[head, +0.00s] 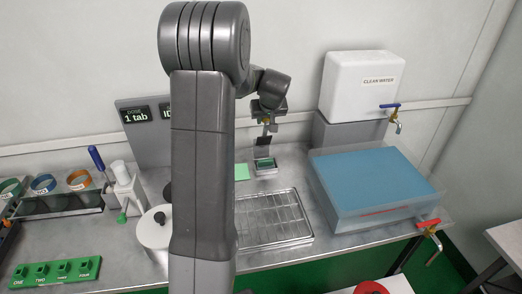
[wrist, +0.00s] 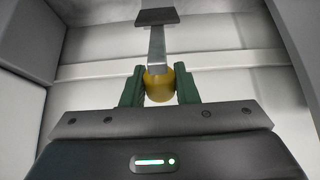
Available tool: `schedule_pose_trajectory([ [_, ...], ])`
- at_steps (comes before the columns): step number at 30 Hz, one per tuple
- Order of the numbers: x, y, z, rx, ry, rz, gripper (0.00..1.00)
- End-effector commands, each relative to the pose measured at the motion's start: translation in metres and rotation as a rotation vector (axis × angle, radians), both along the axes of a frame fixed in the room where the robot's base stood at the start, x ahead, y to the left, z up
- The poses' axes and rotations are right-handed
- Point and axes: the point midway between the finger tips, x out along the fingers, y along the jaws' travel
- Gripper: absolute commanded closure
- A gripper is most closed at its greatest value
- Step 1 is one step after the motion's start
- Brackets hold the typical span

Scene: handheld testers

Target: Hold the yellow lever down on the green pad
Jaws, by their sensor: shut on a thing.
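My gripper (head: 266,121) is above the back of the bench in the head view, pointing down. In the wrist view my gripper (wrist: 160,88) has its green fingers shut on the yellow handle (wrist: 159,86) of a tool, the only yellow lever-like thing I see. A metal shaft runs from it to a dark flat end (wrist: 157,16). In the head view the dark end (head: 264,140) hangs above a small grey tray with a dark green pad (head: 265,163), seemingly apart from it. A pale green square (head: 241,172) lies left of the tray.
A wire rack (head: 272,218) lies in front of the tray. A blue-topped basin (head: 375,183) with a red-handled tap stands right, below a white water tank (head: 360,85). A white lidded pot (head: 155,230) and a green numbered block (head: 55,272) are left. My arm hides the middle.

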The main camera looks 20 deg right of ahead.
Motion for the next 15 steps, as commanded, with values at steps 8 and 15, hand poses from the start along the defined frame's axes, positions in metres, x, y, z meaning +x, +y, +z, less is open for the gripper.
schedule_pose_trajectory([
  [8,-0.002,0.0,-0.001,0.0,0.002,0.0,0.96],
  [15,-0.013,0.003,-0.007,0.0,0.002,0.0,0.95],
])
